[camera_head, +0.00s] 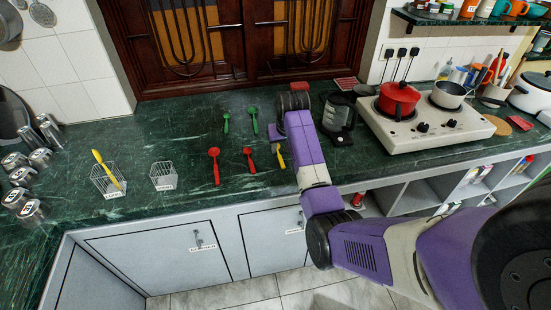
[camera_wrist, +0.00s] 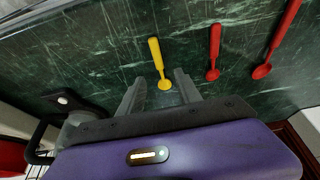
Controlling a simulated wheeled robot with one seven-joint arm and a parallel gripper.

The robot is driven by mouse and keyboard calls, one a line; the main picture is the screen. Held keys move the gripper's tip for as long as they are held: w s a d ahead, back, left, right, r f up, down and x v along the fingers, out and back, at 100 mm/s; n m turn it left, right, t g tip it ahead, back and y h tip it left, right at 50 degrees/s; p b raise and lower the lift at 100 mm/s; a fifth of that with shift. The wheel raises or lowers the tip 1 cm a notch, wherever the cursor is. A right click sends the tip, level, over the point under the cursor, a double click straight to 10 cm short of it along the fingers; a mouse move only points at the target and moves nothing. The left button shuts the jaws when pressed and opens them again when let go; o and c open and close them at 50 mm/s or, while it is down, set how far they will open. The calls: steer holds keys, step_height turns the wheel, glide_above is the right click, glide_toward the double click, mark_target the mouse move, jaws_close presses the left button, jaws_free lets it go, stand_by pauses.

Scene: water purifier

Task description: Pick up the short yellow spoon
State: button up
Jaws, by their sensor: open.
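The short yellow spoon (camera_head: 281,158) lies on the green marble counter, partly hidden by my gripper (camera_head: 277,141) in the head view. In the wrist view the yellow spoon (camera_wrist: 157,58) shows whole, its handle pointing away and its round bowl nearest my gripper (camera_wrist: 158,91). My gripper is open and empty. Its two grey fingers appear on either side of the bowl, with gaps to both. I cannot tell how high the fingertips are above the counter.
Two red spoons (camera_head: 215,166) (camera_head: 249,160) lie beside the yellow one, with two green spoons (camera_head: 226,122) (camera_head: 254,120) behind. A longer yellow utensil (camera_head: 106,168) leans in a wire basket (camera_head: 97,183); another basket (camera_head: 163,176) looks empty. A kettle (camera_head: 338,113) and stove (camera_head: 430,125) stand right.

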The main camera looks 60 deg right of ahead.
mark_target(280, 156)
steer(key=shift+d+p+x, duration=0.2)
steer(key=shift+p+x, duration=0.25)
steer(key=shift+x, duration=3)
jaws_close()
